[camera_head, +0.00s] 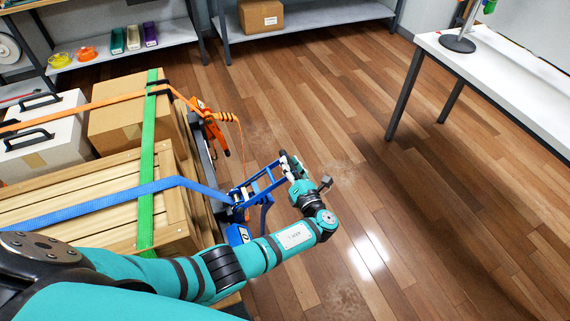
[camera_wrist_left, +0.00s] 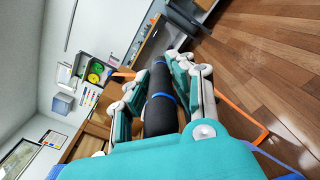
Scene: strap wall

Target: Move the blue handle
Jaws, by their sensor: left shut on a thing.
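The blue handle (camera_head: 262,181) is the lever frame of a ratchet on the blue strap (camera_head: 120,195). It sticks out to the right from the side of the loaded pallet. My left gripper (camera_head: 292,166) is shut on the outer end of this handle. In the left wrist view, a black grip with blue bands, part of the blue handle (camera_wrist_left: 160,112), lies between the fingers of my left gripper (camera_wrist_left: 165,85). The fingers partly hide the grip in the head view. My right gripper is in neither view.
An orange ratchet (camera_head: 207,122) on an orange strap sits farther back, with loose webbing hanging near the blue one. A wooden crate (camera_head: 75,188), a cardboard box (camera_head: 120,118) and white cases are strapped at left. Open wooden floor lies right of the gripper, before a white table (camera_head: 500,75).

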